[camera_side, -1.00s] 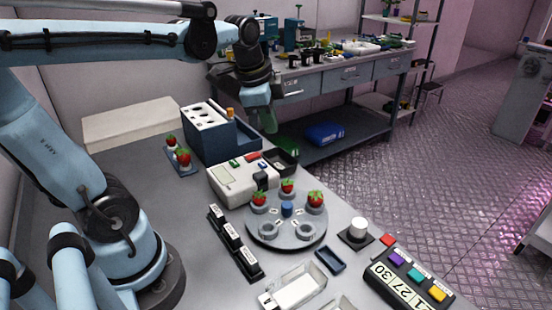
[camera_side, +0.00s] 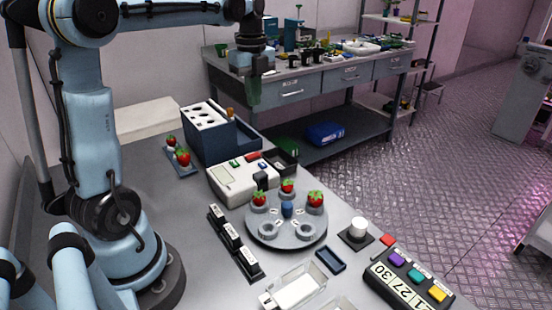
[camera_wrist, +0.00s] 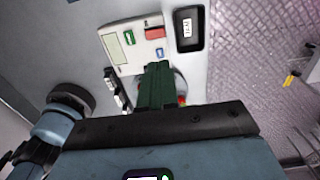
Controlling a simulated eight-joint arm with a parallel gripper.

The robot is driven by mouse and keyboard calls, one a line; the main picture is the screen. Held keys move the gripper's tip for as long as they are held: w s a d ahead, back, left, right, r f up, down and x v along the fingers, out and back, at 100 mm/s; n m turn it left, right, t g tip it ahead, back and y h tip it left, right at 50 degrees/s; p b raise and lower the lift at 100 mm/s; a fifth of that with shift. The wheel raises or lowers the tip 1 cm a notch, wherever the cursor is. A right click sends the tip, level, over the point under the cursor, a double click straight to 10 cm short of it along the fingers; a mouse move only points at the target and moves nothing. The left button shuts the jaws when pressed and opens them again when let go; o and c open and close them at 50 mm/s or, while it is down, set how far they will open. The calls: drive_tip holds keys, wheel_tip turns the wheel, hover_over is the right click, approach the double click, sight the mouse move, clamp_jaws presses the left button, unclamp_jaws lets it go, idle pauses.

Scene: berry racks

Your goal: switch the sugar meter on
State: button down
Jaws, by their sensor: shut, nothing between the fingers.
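The sugar meter looks to be the white box (camera_side: 232,184) with a pale screen, a green button (camera_side: 234,164) and a red button (camera_side: 252,158), on the bench left of the round turntable. In the wrist view the meter (camera_wrist: 128,57) shows its screen, green button (camera_wrist: 130,37), red button (camera_wrist: 154,33) and a small blue button. My gripper (camera_side: 254,104) has green fingers, shut and empty, pointing down high above the meter's far side. In the wrist view the fingers (camera_wrist: 155,84) appear just below the meter and hide part of the turntable. The screen's reading is too small to tell.
A grey turntable (camera_side: 262,236) holds several strawberries in cups. A dark tray (camera_side: 284,164) adjoins the meter; a blue rack (camera_side: 228,150) stands behind it. A white knob (camera_side: 359,228) and a panel with coloured buttons (camera_side: 408,284) lie to the right.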

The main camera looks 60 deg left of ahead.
sight(256, 154)
wheel_tip(256, 154, down, 14)
idle(0.8)
drive_tip(key=shift+w+f, duration=0.1)
drive_tip(key=shift+f, duration=0.1)
idle(0.3)
